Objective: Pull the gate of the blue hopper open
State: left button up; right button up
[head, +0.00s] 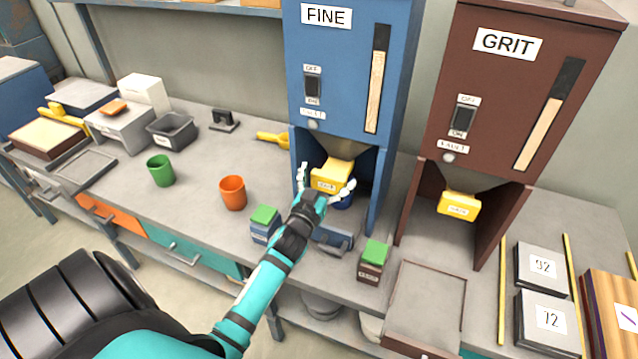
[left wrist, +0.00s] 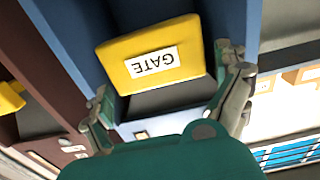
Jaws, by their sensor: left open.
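The blue hopper (head: 345,50), labelled FINE, stands on the bench at the centre of the head view. Its yellow gate (head: 332,170) sits under the hopper's grey outlet; it also shows large in the left wrist view (left wrist: 150,48), with its GATE label upside down. My left gripper (head: 327,180) is open at the front of the gate, one finger to each side of it. The left wrist view shows the fingers spread around the gate (left wrist: 165,75), with gaps; I see no clear contact. A blue cup (head: 343,202) is partly hidden below the gate. My right gripper is not in view.
A brown GRIT hopper (head: 520,70) with its own yellow gate (head: 459,205) stands to the right. Small green-topped boxes, one blue (head: 264,225) and one brown (head: 373,261), flank my forearm. An orange cup (head: 233,193) and a green cup (head: 161,171) stand to the left.

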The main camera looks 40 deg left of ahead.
pick_arm(q)
jog(key=v, duration=1.1)
jog(key=shift+s+d, duration=0.1)
jog(key=s+d+f+m+g+h, duration=0.2)
jog(key=s+d+f+g, duration=0.2)
jog(key=s+d+g, duration=0.45)
jog(key=s+d+f+m+g+h, duration=0.2)
jog(key=s+d+f+g, duration=0.3)
jog(key=s, duration=0.7)
notch_tip(320, 180, down, 26)
jog(key=s+g, duration=0.2)
jog(key=s+a+f+m+g, duration=0.1)
jog(key=s+a+f, duration=0.1)
jog(key=s+f, duration=1.4)
jog(key=shift+s+a+f, duration=0.2)
jog(key=shift+a+f, duration=0.15)
jog(key=shift+f, duration=0.1)
